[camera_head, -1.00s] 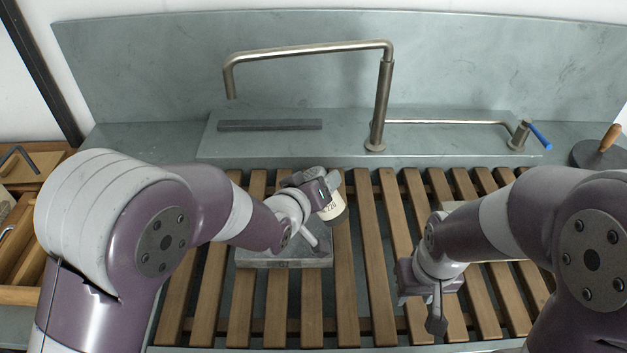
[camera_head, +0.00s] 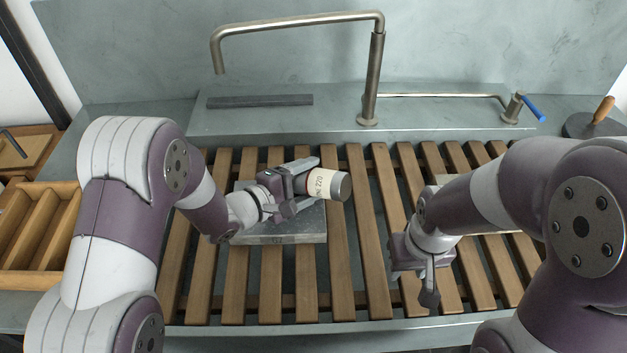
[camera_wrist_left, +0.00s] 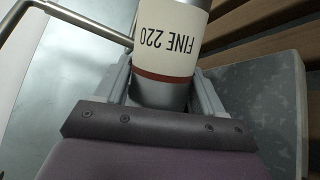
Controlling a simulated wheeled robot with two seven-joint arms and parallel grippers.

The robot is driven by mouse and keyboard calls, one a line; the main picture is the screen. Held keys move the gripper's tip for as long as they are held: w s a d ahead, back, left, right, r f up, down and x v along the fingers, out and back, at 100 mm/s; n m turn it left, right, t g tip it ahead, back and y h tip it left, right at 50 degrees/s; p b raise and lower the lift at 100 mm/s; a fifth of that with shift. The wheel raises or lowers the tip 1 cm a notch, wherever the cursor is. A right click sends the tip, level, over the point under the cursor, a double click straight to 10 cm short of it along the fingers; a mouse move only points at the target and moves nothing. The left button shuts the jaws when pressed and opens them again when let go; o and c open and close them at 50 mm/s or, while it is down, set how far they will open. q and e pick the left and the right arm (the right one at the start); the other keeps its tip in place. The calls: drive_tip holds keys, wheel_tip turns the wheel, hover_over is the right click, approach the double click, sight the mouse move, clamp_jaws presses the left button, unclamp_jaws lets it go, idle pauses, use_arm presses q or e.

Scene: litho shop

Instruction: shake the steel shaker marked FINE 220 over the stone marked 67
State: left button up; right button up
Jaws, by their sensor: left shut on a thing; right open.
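The steel shaker (camera_head: 323,184) has a cream label reading FINE 220 with a dark red band. My left gripper (camera_head: 300,182) is shut on it and holds it tipped on its side, its grey end pointing right. The label also shows close up in the left wrist view (camera_wrist_left: 172,45). The grey stone (camera_head: 280,228) lies on the wooden slats below, its front mark small and hard to read, apparently 67. The shaker is above the stone's right part, its end reaching past the right edge. My right gripper (camera_head: 428,275) is open and empty above the slats at right.
A bent metal tap (camera_head: 372,80) rises behind the slats. A dark bar (camera_head: 260,101) lies on the back ledge. A wooden compartment tray (camera_head: 40,235) is at the left. Another slab lies partly hidden behind my right arm. A dark disc with a wooden handle (camera_head: 603,110) sits back right.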

use_arm(q)
drive_tip(key=a+p, duration=0.3)
drive_tip(key=a, duration=0.5)
drive_tip(key=shift+a+r+p, duration=0.15)
drive_tip(key=shift+p, duration=0.15)
drive_tip(key=shift+s+a+p, duration=0.1)
drive_tip(key=shift+a+p, duration=0.25)
drive_tip(key=shift+a, duration=0.35)
drive_tip(key=s+p, duration=0.2)
drive_tip(key=s, duration=0.3)
drive_tip(key=shift+s, duration=0.35)
drive_tip(key=shift+d+p, duration=0.6)
drive_tip(key=shift+d, duration=4.85)
